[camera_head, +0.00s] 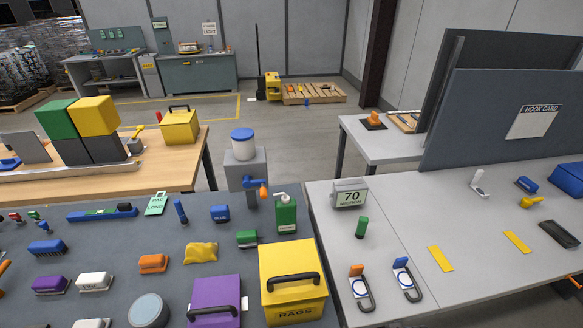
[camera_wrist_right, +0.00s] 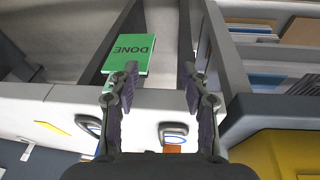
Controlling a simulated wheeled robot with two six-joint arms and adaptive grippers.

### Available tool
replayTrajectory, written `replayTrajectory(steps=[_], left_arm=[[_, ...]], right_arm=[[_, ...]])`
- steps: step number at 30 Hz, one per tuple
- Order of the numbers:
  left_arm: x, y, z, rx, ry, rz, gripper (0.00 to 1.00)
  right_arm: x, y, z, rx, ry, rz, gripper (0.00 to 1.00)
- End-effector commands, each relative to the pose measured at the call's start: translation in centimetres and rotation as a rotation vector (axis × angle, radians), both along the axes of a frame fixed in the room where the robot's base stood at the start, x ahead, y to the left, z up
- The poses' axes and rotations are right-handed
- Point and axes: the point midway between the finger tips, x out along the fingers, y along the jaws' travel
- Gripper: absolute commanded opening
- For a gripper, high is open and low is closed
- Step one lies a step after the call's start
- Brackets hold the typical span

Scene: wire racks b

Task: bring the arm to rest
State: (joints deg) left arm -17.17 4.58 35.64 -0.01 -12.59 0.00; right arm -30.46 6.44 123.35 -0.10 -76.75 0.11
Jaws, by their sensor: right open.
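My right gripper (camera_wrist_right: 159,78) shows in the right wrist view with its two dark fingers apart and nothing between them. It is over the front edge of the pale right-hand table (camera_head: 402,235). Beyond the left fingertip lies a green block marked DONE (camera_wrist_right: 131,50), upside down in this view, in a grey-walled compartment. Two looped clips, one with an orange tab (camera_head: 357,271) and one with a blue tab (camera_head: 401,263), lie on the table; they also show in the wrist view near the fingers. My left gripper is in neither view.
A yellow RAGS box (camera_head: 292,295) stands on the dark table left of the pale one. A counter marked 70 (camera_head: 350,198), a green cylinder (camera_head: 362,228) and yellow strips (camera_head: 441,258) are on the pale table. A grey panel (camera_head: 497,115) stands behind.

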Motion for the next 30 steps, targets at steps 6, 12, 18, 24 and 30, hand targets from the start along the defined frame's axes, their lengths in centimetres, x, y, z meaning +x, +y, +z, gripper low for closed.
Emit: replayTrajectory(steps=[6, 12, 18, 24, 30], left_arm=[[0.0, 0.0, -0.1, 0.0, 0.001, 0.0, 1.0], [-0.2, 0.0, -0.3, 0.0, 0.004, 0.0, 1.0], [-0.2, 0.0, -0.4, 0.0, 0.004, 0.0, 1.0], [-0.2, 0.0, -0.4, 0.0, 0.004, 0.0, 1.0], [-0.2, 0.0, -0.4, 0.0, 0.004, 0.0, 1.0]], right_arm=[[-0.9, -0.9, -8.7, 0.002, 0.039, -0.01, 0.46], [-6.2, -2.1, -21.1, 0.005, 0.1, -0.026, 0.46], [-15.6, -2.7, -30.3, 0.011, 0.152, -0.039, 0.46], [-21.5, -2.8, -33.1, 0.014, 0.176, -0.047, 0.46], [-22.4, -2.8, -33.4, 0.015, 0.178, -0.047, 0.46]])
